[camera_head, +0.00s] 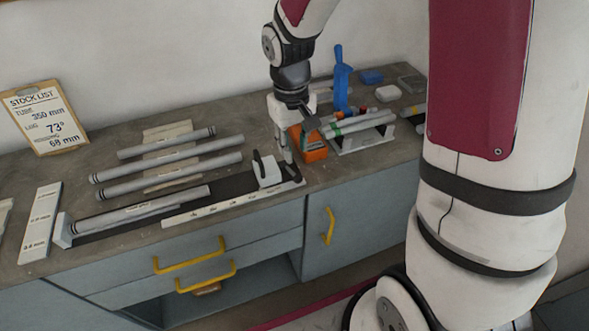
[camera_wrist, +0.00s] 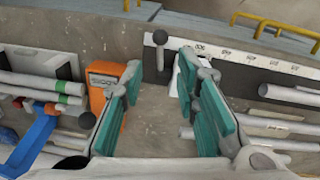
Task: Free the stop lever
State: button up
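The stop is a small white block (camera_head: 269,172) at the right end of the dark jig rail, behind the white scale strip. A dark upright lever shows on it. In the wrist view a lever with a black ball knob (camera_wrist: 160,37) stands just beyond my fingertips, between their lines. A dark part (camera_wrist: 183,72) and part of the white block show beside it, partly hidden by a finger. My gripper (camera_head: 286,158) points down close to the right of the stop. In the wrist view my gripper (camera_wrist: 160,75) has its teal-padded fingers apart, with nothing between the pads.
An orange box (camera_head: 314,146) stands close right of my gripper. Beyond it are a blue upright tool (camera_head: 342,80) and a rack (camera_head: 365,139) with tubes. Several grey tubes (camera_head: 170,175) lie left. A stock-list board (camera_head: 43,117) leans on the wall.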

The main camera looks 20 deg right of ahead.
jog(key=f, duration=1)
jog(key=shift+d+f+p, duration=0.25)
jog(key=shift+p, duration=0.15)
grip_shut()
